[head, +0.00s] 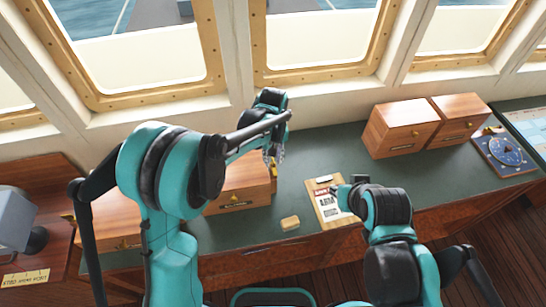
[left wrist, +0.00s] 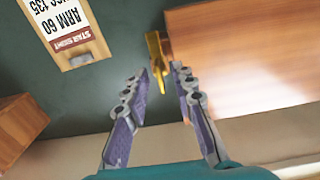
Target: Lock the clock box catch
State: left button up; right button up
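A wooden box (head: 222,201) with a dark label on its front stands on the green desk in the head view; I cannot read whether it is the clock box. My left gripper (head: 275,155) is over its right end and hides part of it. In the left wrist view this box (left wrist: 245,60) fills the right side, and a brass catch (left wrist: 157,52) sticks out at its edge. The left fingers (left wrist: 161,72) are apart, with the catch just beyond and between their tips, apparently not gripped. My right gripper (head: 343,196) is over the clipboard; its fingers are too small to judge.
A clipboard (head: 326,213) and a small tan block (head: 290,223) lie on the desk (head: 300,180). Two more wooden boxes (head: 400,131) (head: 463,112) and a blue dial instrument (head: 503,152) stand at right. Another wooden box (head: 112,222) is at left. Windows line the back.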

pick_arm(q)
grip_shut()
jog(key=shift+m, duration=0.3)
jog(key=m+b, duration=0.1)
jog(key=m, duration=0.1)
jog(key=shift+m+b, duration=0.35)
jog(key=shift+m, duration=0.05)
jog(key=m+b, duration=0.1)
jog(key=m, duration=0.3)
jog(key=shift+m, duration=0.3)
jog(key=m+b, duration=0.1)
jog(key=m, duration=0.4)
jog(key=shift+b, duration=0.4)
jog(key=shift+m+b, duration=0.4)
jog(key=shift+m, duration=2)
